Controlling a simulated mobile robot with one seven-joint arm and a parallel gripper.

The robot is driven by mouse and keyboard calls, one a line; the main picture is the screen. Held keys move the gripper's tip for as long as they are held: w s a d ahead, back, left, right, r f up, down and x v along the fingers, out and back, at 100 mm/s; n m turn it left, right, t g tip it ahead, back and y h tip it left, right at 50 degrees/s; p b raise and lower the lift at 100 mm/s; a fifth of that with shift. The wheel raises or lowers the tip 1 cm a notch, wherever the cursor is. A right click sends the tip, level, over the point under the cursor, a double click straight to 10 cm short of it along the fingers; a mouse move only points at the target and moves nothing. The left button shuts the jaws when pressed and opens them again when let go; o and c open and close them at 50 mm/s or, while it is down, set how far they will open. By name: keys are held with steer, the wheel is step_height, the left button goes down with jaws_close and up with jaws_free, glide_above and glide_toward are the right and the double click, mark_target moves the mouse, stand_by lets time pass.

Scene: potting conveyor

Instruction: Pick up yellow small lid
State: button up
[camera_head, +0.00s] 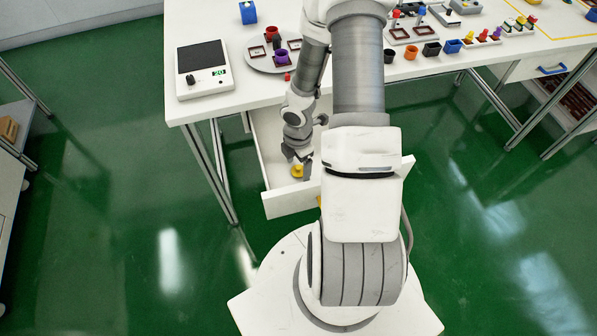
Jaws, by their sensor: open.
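A small yellow lid (297,170) lies inside an open white drawer (290,205) under the table's front edge. My gripper (296,158) points down into the drawer, right above the lid. Its jaws are open, and the lid shows just below the fingertips. I cannot tell whether the fingers touch it or stand around it. A second bit of yellow (319,201) shows at the drawer's front, mostly hidden behind my arm. My arm also hides the drawer's right part.
The white table (270,88) holds a scale (203,68), a round plate (268,58) with small frames and cups, a blue block (248,12) and several coloured pots at the right. Drawer walls stand close around my gripper.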

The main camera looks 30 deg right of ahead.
jaws_close()
stand_by(0.4)
steer(key=shift+r, duration=0.15)
